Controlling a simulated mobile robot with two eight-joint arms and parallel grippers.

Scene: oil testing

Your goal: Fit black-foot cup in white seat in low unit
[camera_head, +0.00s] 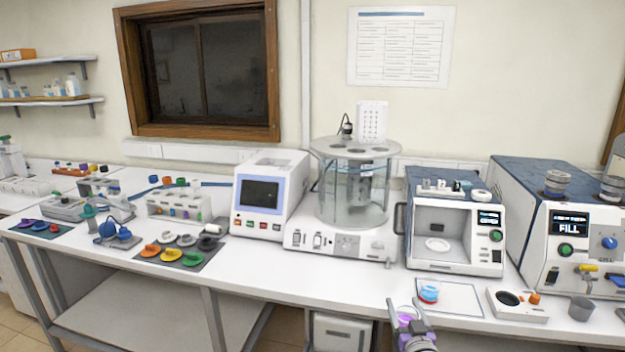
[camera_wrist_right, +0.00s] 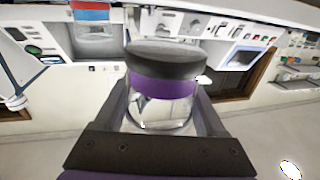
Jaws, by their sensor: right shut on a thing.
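My right gripper (camera_head: 408,322) is low at the front edge of the bench, left of the white mat. It is shut on a clear cup with a black foot and a purple band (camera_wrist_right: 163,88); the cup lies between both fingers in the wrist view. In the head view only a purple part of the cup (camera_head: 405,315) shows. The low blue-and-white unit (camera_head: 483,260) stands behind, with an open-fronted chamber. The round white seat (camera_head: 437,244) lies on its chamber floor and looks empty. The cup is outside the unit, apart from the seat. My left gripper is not in view.
A cup with blue and red parts (camera_head: 428,291) stands on the white mat (camera_head: 462,301) before the low unit. A white block with a dark round hole (camera_head: 510,298) and a grey cup (camera_head: 581,309) are further right. A glass tank (camera_head: 352,200) stands left of the unit.

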